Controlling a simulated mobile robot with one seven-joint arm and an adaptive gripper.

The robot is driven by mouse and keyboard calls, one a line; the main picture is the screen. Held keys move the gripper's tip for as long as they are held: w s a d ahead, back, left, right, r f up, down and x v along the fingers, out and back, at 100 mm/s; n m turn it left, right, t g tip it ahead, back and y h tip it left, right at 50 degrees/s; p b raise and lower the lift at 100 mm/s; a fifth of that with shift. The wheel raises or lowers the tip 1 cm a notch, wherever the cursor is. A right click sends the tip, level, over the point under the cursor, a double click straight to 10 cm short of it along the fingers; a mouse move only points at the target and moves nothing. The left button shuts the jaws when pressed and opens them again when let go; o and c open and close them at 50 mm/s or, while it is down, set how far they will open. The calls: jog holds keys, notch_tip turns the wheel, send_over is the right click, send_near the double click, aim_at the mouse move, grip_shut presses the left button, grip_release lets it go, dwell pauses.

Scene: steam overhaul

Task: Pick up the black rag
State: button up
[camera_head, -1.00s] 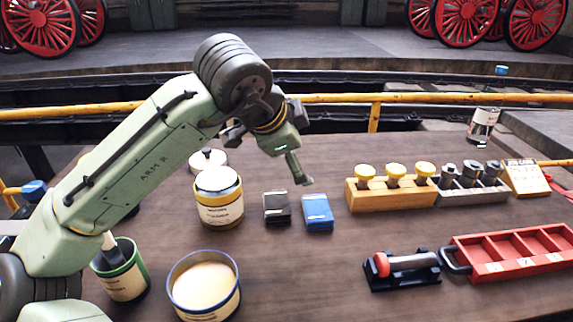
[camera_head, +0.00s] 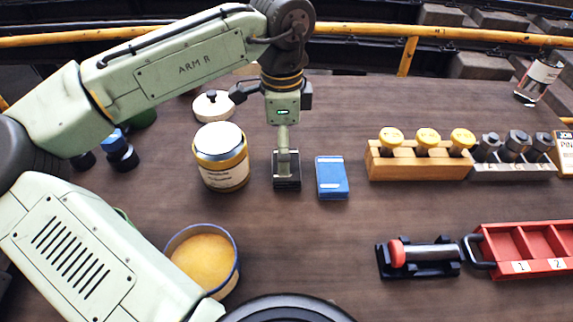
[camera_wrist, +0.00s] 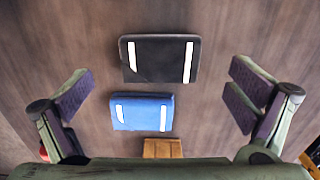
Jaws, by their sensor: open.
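The black rag (camera_wrist: 160,60) is a folded dark block with white stripes, lying flat on the table. In the head view the black rag (camera_head: 287,181) is partly hidden behind my gripper. The blue rag (camera_head: 332,178) lies just to its right; in the wrist view the blue rag (camera_wrist: 142,112) is just below the black one. My gripper (camera_head: 286,160) points down over the black rag. In the wrist view its two fingers (camera_wrist: 158,92) are spread wide, one on each side of both rags, with nothing between the pads. Its exact height above the rag is hard to tell.
A labelled tin (camera_head: 221,158) stands close left of the black rag. An open tin with yellowish contents (camera_head: 201,259) is nearer. A wooden block with yellow-topped pieces (camera_head: 419,165), a red tray (camera_head: 527,251) and a black stand (camera_head: 418,262) are to the right. Front-centre table is clear.

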jog(key=f, duration=0.1)
jog(key=f+b, duration=0.1)
jog(key=f, duration=0.1)
jog(key=f+b, duration=0.1)
jog(key=f, duration=0.1)
jog(key=shift+d+f, duration=0.25)
jog(key=shift+d, duration=0.05)
jog(key=shift+r, duration=0.1)
jog(key=c, duration=1.2)
jog(key=shift+r, duration=0.15)
jog(key=shift+r+p, duration=0.95)
jog(key=shift+p, duration=0.15)
jog(key=shift+s+r, duration=0.5)
jog(key=shift+r, duration=0.2)
jog(key=s, duration=0.5)
jog(key=s+a+r, duration=0.1)
jog(key=s, duration=0.4)
jog(key=s+a, duration=0.1)
jog(key=s, duration=0.3)
jog(key=shift+s+a+r, duration=0.2)
jog(key=shift+s+a, duration=0.05)
jog(key=shift+s, duration=0.15)
